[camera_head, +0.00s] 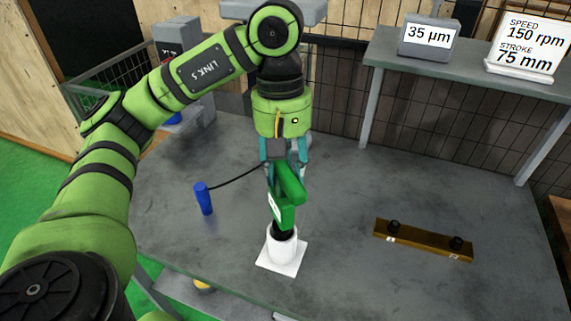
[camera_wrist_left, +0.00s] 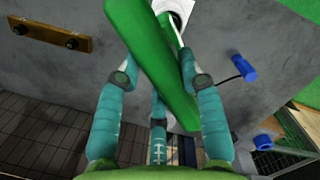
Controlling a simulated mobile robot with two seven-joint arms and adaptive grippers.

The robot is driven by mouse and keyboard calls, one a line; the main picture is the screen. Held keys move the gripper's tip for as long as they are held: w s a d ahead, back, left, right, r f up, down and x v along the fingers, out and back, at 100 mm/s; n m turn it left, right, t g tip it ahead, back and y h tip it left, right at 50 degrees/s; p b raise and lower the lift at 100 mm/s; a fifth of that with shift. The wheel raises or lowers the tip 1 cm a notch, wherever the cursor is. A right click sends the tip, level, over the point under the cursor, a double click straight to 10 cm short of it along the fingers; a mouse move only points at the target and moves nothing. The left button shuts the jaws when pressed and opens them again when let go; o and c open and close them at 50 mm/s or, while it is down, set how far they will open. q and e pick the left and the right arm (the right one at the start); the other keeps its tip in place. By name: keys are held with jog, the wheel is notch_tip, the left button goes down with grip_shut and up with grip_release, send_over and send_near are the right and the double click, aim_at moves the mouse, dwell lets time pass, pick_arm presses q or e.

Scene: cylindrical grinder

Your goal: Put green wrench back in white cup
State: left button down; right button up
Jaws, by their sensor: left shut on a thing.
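My left gripper (camera_head: 284,160) is shut on the green wrench (camera_head: 287,200), which hangs below its fingers, roughly upright and slightly tilted. The white cup (camera_head: 283,256) stands on a square white base on the grey table, directly below the wrench. The wrench's lower end is at the cup's dark mouth; I cannot tell how far inside it is. In the left wrist view, the wrench (camera_wrist_left: 150,62) runs between the teal fingers (camera_wrist_left: 160,95), and part of the white cup (camera_wrist_left: 181,10) shows behind it at the top. My right gripper is not in view.
A brass bar (camera_head: 423,240) with two black knobs lies at right. A raised shelf (camera_head: 455,68) holds a grey display and a white sign. The table between cup and bar is clear.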

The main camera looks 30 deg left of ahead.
pick_arm(q)
jog(key=shift+f+b, duration=1.45)
jog(key=shift+f, duration=0.2)
jog(key=c, duration=0.7)
grip_release()
jog(key=shift+r, duration=0.1)
jog(key=r, duration=0.8)
jog(key=a+r, duration=0.1)
jog(key=r, duration=0.3)
jog(key=shift+w+a, duration=0.1)
jog(key=shift+w, duration=0.25)
